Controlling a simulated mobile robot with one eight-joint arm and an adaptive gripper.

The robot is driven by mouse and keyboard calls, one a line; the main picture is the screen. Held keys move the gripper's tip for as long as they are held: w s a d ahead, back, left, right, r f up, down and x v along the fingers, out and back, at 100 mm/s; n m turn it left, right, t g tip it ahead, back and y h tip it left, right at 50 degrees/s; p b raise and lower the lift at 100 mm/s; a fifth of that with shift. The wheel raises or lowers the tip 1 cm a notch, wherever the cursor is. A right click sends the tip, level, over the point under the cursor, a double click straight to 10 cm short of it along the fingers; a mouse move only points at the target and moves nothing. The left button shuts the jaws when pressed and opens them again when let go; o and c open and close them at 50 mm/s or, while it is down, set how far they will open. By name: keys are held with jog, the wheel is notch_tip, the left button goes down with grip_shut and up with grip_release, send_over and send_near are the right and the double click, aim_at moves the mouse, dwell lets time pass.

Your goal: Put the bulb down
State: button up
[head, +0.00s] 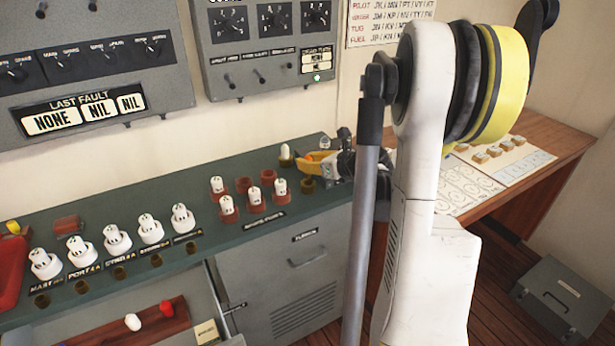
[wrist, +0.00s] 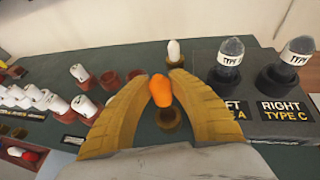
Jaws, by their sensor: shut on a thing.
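An orange bulb (wrist: 160,90) is between the two yellow fingers of my gripper (wrist: 164,77) in the wrist view. The gripper is shut on it. A brown socket (wrist: 168,120) shows just below the bulb in the picture; I cannot tell whether the bulb touches it. In the head view my gripper (head: 310,163) is at the far right end of the green counter, and a bit of the orange bulb (head: 319,156) shows between its fingers.
A white bulb (wrist: 174,50) stands just beyond the fingertips. Two dark-based lamps labelled LEFT TYPE A (wrist: 231,58) and RIGHT TYPE C (wrist: 298,52) stand at right. Several white bulbs in red sockets (wrist: 84,106) are at left. The counter (head: 130,205) holds more white bulbs.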

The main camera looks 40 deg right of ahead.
aim_at(307, 173)
jog(key=shift+f+b, duration=0.95)
jog(key=shift+f, duration=1)
jog(key=shift+f, duration=0.25)
jog(key=o, duration=0.8)
jog(key=shift+r, duration=0.1)
